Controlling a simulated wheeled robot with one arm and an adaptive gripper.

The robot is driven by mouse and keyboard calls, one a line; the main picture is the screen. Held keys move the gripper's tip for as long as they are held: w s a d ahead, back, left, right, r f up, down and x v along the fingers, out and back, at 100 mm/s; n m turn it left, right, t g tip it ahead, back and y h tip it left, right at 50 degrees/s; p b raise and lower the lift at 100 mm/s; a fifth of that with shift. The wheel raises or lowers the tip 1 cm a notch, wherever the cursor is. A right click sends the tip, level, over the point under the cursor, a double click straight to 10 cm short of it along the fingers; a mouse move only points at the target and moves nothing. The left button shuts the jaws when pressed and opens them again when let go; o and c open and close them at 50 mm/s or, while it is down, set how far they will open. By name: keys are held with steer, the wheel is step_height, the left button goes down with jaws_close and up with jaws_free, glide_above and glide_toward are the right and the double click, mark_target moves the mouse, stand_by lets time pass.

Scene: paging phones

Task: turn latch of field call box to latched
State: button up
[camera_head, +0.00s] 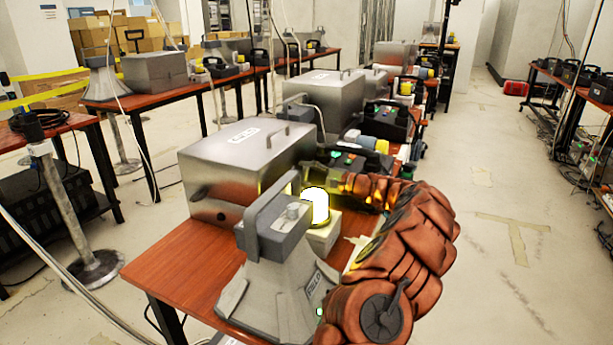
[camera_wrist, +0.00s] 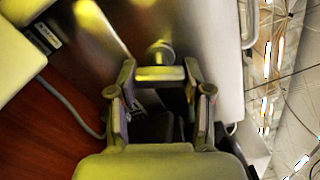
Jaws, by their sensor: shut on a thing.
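The metal call box (camera_head: 235,175), a brushed steel case with a lid handle and a white label, stands on the red-brown table. I take it to be the field call box. In the wrist view its latch (camera_wrist: 160,72), a short bar on a round stem, sticks out from the steel face and lies crosswise between my fingers. My gripper (camera_wrist: 159,80) is shut on the latch, one finger at each end of the bar. In the head view the lamp and my arm hide the latch, and my gripper is only partly visible beside the box's right side.
A lit yellow lamp (camera_head: 315,205) and a grey horn speaker (camera_head: 275,275) stand close to my arm. Black and green phone units (camera_head: 352,162) and another steel case (camera_head: 325,98) stand behind. The floor aisle on the right (camera_head: 500,200) is clear.

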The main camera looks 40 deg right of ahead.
steer(key=o, duration=1.2)
steer(key=shift+s, duration=0.1)
steer(key=v, duration=1.2)
steer(key=shift+d, duration=0.1)
steer(key=shift+c, duration=0.2)
